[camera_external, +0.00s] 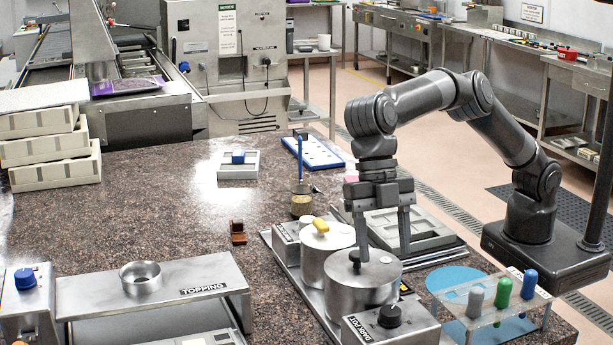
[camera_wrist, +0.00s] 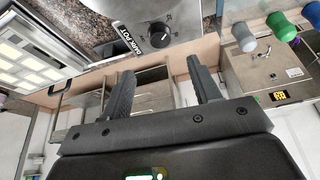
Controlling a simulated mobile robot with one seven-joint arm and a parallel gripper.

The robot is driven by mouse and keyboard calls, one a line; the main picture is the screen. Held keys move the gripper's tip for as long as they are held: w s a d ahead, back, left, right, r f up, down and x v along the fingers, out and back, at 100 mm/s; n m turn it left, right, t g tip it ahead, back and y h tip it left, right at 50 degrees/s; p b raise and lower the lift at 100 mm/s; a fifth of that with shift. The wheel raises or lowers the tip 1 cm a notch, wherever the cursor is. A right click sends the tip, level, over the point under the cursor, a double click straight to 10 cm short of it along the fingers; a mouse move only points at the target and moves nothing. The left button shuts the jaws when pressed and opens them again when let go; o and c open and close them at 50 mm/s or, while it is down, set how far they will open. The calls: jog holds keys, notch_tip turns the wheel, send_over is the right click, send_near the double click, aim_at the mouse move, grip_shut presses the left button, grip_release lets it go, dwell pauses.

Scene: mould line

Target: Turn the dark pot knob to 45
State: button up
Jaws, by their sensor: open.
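The dark pot knob (camera_external: 390,315) is a black round dial on the front of a steel box with a DARK POT label (camera_external: 361,329), at the bottom centre right. In the wrist view the knob (camera_wrist: 158,30) shows a pale pointer mark; the scale around it is too small to read. The dark pot (camera_external: 350,299) is a lidded steel pot just behind the box. My gripper (camera_external: 383,257) points down over the pot lid, behind and above the knob. Its fingers are apart, with nothing between them. In the wrist view the fingertips (camera_wrist: 163,64) are clear of the knob.
A second pot (camera_external: 318,262) with a yellow lid handle stands behind left. A rack with grey, green and blue-handled tools (camera_external: 502,292) stands close right of the knob. A steel TOPPING stand (camera_external: 150,289) is at left. The middle of the granite counter (camera_external: 130,215) is mostly clear.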

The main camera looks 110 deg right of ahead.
aim_at(390, 310)
jog(key=x, duration=1)
jog(key=shift+f, duration=0.3)
jog(key=shift+c, duration=0.5)
jog(key=c, duration=0.9)
